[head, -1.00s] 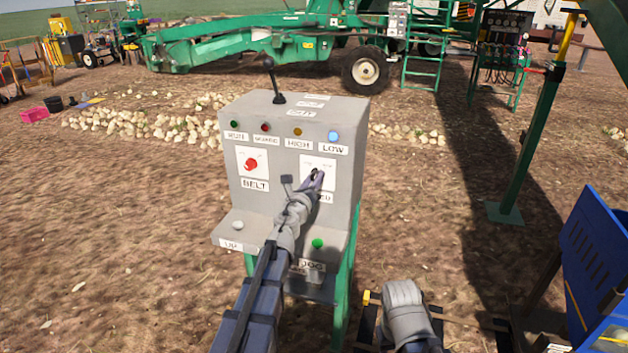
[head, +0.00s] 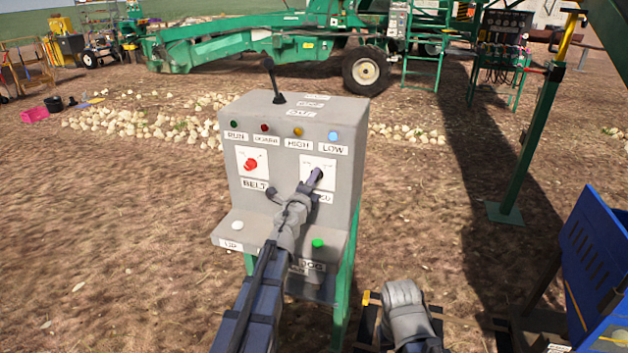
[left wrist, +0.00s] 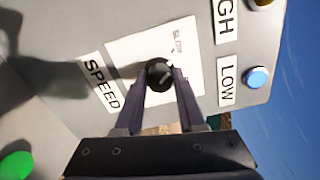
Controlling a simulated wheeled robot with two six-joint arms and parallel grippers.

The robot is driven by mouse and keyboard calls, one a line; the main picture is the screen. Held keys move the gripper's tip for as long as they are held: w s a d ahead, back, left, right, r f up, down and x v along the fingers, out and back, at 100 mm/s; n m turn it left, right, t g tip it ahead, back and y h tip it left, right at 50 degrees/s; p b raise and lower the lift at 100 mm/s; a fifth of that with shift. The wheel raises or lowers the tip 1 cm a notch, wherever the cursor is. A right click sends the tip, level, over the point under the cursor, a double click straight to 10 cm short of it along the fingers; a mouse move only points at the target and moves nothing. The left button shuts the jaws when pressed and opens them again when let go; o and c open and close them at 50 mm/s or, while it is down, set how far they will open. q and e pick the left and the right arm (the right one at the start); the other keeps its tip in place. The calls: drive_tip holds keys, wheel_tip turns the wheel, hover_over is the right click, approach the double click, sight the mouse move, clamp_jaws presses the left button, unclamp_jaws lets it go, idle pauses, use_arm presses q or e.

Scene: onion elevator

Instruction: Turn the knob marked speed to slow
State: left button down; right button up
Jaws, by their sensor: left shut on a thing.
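The speed knob is a round black knob (left wrist: 159,74) on a white plate (left wrist: 130,60) in the left wrist view. The plate has a SPEED label (left wrist: 101,85) beside it and the word SLOW printed near one edge. My left gripper (left wrist: 166,82) has its two fingers closed on either side of the knob. In the head view my left gripper (head: 313,178) reaches the plate on the right of the grey control box (head: 235,205) and hides the knob. My right arm shows at the bottom of the head view; its fingertips cannot be made out.
A red belt knob (head: 250,164) sits on the left plate. A black lever (head: 273,82) stands on top. A blue LOW lamp (head: 333,136) is above the speed plate. A white button (head: 237,226) and a green button (head: 317,244) are on the lower ledge. A blue bin (head: 608,265) stands at right.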

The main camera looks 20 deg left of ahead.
use_arm(q)
drive_tip(key=shift+n, duration=1.1)
drive_tip(key=c, duration=0.5)
unclamp_jaws()
drive_tip(key=shift+s, duration=0.1)
drive_tip(key=s, duration=0.7)
drive_tip(key=shift+s+a, duration=0.15)
drive_tip(key=shift+s, duration=0.15)
